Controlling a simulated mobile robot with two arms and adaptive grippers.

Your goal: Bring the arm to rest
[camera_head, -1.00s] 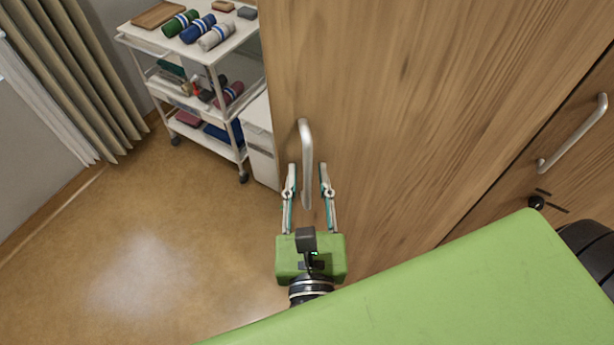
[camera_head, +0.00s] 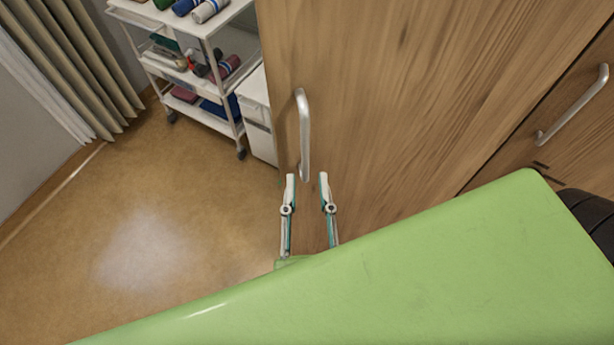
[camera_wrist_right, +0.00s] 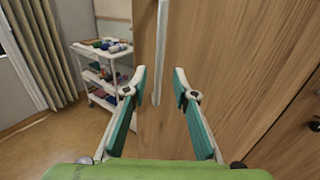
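My right gripper (camera_head: 307,180) is open and empty. Its two fingertips are below the lower end of the metal handle (camera_head: 304,135) on the wooden cabinet door (camera_head: 390,90), apart from it. In the right wrist view, the open fingers (camera_wrist_right: 159,85) also show, with the handle (camera_wrist_right: 162,50) above and between them. The base of the gripper is mostly hidden in the head view behind a green part of mine. My left gripper is not in view.
A white trolley (camera_head: 205,62) with rolled towels and other items stands at the back left, beside a white cabinet (camera_head: 260,140). A second handle (camera_head: 572,105) is on the wooden front at right. A curtain (camera_head: 75,60) hangs at left. The floor (camera_head: 150,230) at left is clear.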

